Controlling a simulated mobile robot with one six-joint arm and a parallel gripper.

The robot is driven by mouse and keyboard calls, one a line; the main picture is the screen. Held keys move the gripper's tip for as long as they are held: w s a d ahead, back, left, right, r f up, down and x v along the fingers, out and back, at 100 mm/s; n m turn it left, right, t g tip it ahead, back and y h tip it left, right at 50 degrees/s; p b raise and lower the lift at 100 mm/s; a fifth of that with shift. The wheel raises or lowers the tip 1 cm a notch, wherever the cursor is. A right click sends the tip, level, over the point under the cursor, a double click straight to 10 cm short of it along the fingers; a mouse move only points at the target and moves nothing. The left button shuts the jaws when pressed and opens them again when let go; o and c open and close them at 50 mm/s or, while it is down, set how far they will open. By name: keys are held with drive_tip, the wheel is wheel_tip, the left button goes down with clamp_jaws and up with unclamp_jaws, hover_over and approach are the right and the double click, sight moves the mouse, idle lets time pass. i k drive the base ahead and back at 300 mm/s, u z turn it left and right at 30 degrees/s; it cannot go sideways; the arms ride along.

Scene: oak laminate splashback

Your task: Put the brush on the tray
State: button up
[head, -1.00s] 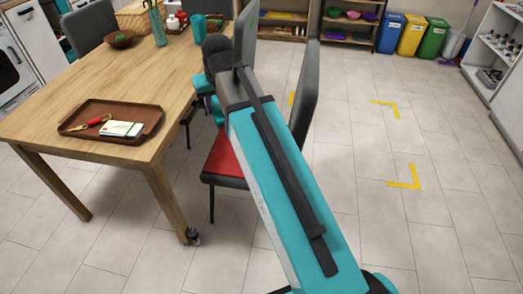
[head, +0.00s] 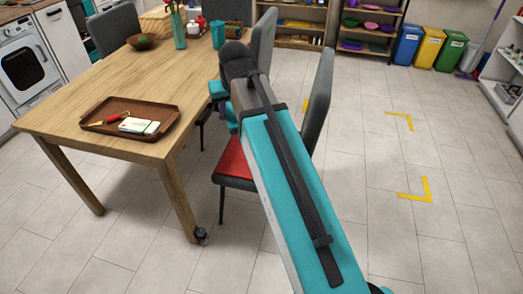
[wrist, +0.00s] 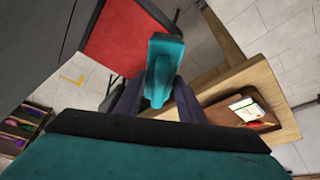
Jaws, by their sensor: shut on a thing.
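The brown tray (head: 118,104) lies on the wooden table's near part. It also shows at the right in the wrist view (wrist: 222,110). My gripper (wrist: 158,100) has its dark fingers shut on a teal thing, seemingly the brush (wrist: 166,58). Its far end points away from the wrist, above the floor near the red chair seat. The bristles cannot be made out. In the head view my arm hides most of the gripper, beside the table's right edge, right of the tray.
The tray holds a red-handled item (head: 115,118) and white cards (head: 139,126), with bare room around them. A grey chair with a red seat (head: 234,160) stands close by my arm. A teal bottle (head: 179,30) and bowl (head: 144,42) stand farther back on the table (head: 120,78).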

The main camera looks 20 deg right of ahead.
sight(136, 112)
drive_tip(key=u, duration=0.05)
drive_tip(key=i, duration=0.9)
drive_tip(key=z, duration=0.05)
